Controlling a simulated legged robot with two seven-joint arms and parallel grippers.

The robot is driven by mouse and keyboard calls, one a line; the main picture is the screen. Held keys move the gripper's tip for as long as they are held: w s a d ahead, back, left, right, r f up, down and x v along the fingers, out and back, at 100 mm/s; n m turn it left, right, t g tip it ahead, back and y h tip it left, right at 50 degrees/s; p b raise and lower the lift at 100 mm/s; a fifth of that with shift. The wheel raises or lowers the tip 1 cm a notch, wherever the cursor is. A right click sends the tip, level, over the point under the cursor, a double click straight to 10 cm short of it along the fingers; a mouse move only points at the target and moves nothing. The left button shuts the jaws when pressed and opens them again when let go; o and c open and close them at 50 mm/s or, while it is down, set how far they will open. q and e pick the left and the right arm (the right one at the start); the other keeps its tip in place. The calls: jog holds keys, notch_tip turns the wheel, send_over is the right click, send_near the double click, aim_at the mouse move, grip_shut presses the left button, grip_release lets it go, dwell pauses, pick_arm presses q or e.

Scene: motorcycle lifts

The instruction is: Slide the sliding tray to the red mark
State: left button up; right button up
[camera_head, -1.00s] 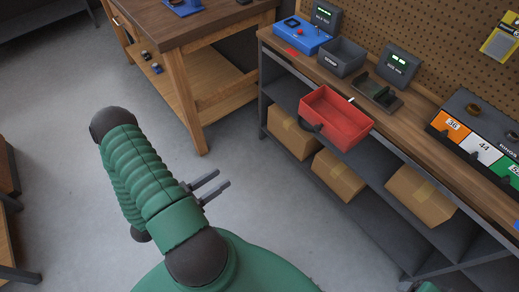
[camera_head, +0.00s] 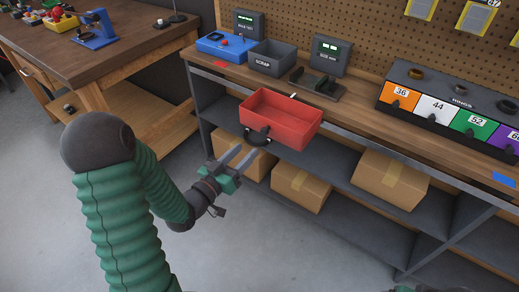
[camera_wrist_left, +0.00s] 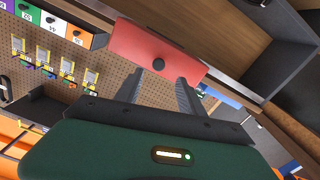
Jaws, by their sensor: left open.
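The sliding tray is a red open box (camera_head: 282,122) hanging at the front edge of the workbench, with a dark curved handle on its front left. Its red front face (camera_wrist_left: 130,45) and dark round handle also show in the left wrist view. A small red mark (camera_head: 219,64) lies on the bench edge, left of the tray. My left gripper (camera_head: 247,151) is open and empty, just in front of and below the handle. In the wrist view its two fingers point toward the red face, with the handle between them in line of sight; contact is not visible.
A blue mark (camera_head: 503,180) lies far right on the bench edge. A grey scrap bin (camera_head: 271,58), a blue box (camera_head: 226,46) and a ring rack (camera_head: 450,105) stand on the bench. Cardboard boxes (camera_head: 388,180) fill the shelf below. Another wooden table (camera_head: 110,55) stands at left.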

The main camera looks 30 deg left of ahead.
aim_at(263, 134)
pick_arm(q)
jog(key=w, duration=0.7)
jog(key=shift+w+d, duration=0.2)
jog(key=shift+d, duration=0.2)
jog(key=shift+w, duration=0.55)
grip_shut()
